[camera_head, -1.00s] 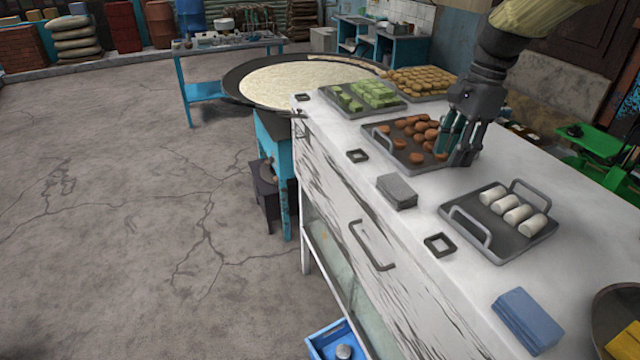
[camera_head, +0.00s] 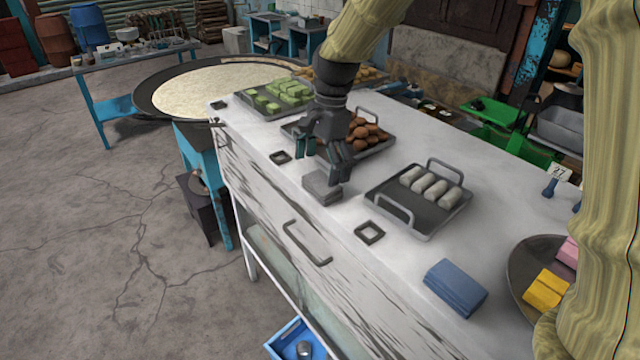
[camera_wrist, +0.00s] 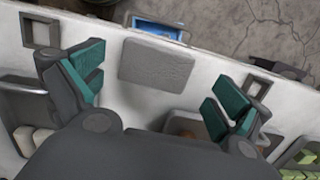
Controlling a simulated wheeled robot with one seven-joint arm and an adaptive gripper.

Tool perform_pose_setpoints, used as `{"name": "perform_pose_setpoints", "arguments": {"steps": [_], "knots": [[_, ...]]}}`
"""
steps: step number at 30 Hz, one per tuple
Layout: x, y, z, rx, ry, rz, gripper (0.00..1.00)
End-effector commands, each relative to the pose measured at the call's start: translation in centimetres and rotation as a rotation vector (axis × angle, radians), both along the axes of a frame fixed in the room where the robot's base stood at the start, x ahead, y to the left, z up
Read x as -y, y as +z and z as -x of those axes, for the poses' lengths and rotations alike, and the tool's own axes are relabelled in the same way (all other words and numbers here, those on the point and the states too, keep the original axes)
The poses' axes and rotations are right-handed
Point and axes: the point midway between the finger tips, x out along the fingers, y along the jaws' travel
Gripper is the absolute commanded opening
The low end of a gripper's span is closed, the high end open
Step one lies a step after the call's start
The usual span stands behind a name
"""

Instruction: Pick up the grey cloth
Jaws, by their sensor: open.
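The grey cloth (camera_head: 322,188) is a small folded block lying on the white counter near its front edge. It also shows in the wrist view (camera_wrist: 156,65), flat and unobstructed, between and beyond the fingers. My gripper (camera_head: 326,164) is open and empty above the counter, pointing down. In the head view its fingers appear just behind and over the cloth. In the wrist view the teal-padded fingers (camera_wrist: 155,88) are spread to either side of the cloth, and I see no contact.
A tray of white rolls (camera_head: 420,200) stands right of the cloth, and a tray of brown pieces (camera_head: 378,150) behind. A blue cloth (camera_head: 455,288) lies nearer on the white counter (camera_head: 330,270). Small square frames (camera_head: 369,232) lie close by. Open floor is left.

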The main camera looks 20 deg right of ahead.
Motion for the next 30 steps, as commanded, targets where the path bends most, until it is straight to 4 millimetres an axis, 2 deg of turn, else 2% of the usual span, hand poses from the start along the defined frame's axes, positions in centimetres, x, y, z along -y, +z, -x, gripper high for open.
{"name": "perform_pose_setpoints", "arguments": {"steps": [9, 20, 26, 27, 30], "knots": [[-0.2, -3.4, 0.3, -0.003, -0.001, -0.002, 1.00], [-0.3, -4.0, 0.3, 0.000, -0.001, -0.001, 1.00], [-0.3, -4.0, 0.3, 0.000, -0.001, -0.001, 0.64], [-0.3, -4.0, 0.3, 0.000, -0.001, -0.001, 0.61], [-0.3, -4.0, 0.3, 0.000, -0.001, -0.001, 0.61]]}}
